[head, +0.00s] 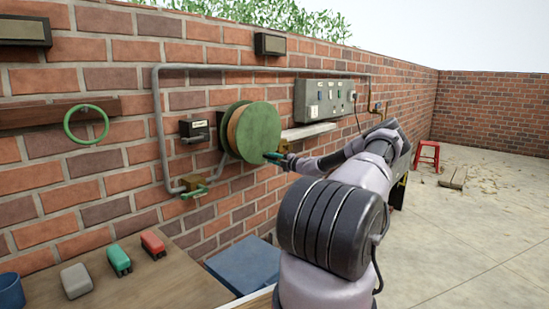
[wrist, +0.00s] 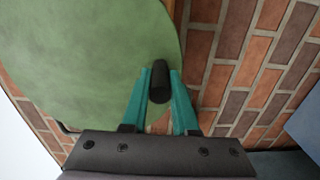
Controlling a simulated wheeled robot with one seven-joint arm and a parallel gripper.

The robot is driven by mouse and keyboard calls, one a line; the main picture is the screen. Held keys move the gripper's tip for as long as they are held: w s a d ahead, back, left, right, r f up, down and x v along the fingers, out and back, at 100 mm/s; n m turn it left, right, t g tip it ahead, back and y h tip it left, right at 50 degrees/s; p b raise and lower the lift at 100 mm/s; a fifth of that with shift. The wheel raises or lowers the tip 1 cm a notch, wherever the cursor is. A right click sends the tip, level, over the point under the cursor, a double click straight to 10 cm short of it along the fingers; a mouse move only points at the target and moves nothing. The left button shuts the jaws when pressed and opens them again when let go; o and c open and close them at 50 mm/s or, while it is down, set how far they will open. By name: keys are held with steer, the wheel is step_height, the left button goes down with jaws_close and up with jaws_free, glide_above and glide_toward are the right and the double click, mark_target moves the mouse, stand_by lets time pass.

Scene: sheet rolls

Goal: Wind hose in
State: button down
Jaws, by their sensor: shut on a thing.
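A hose reel with a round green face (head: 258,134) is mounted on the brick wall. An orange-brown band shows between its two green discs. In the wrist view the green disc (wrist: 90,55) fills the upper left. A short black crank handle (wrist: 159,82) sticks out near the disc's lower right edge. My gripper (wrist: 160,95) has its teal fingers on either side of this handle and is shut on it. In the head view my gripper (head: 274,158) reaches the lower right of the disc. No loose length of hose can be clearly made out.
A grey switch panel (head: 325,99) hangs right. A wooden table (head: 130,285) at lower left holds small blocks. A red stool (head: 427,153) stands on open paving.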

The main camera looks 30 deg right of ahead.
steer(key=shift+s+a+f+m, duration=0.1)
steer(key=shift+s+a+m, duration=0.05)
steer(key=shift+a+m, duration=0.35)
steer(key=shift+s+a+m, duration=0.15)
steer(key=shift+a+m, duration=0.35)
steer(key=shift+a, duration=0.1)
steer(key=c, duration=0.7)
jaws_free()
steer(key=shift+s, duration=0.1)
steer(key=v, duration=1)
steer(key=shift+s, duration=0.3)
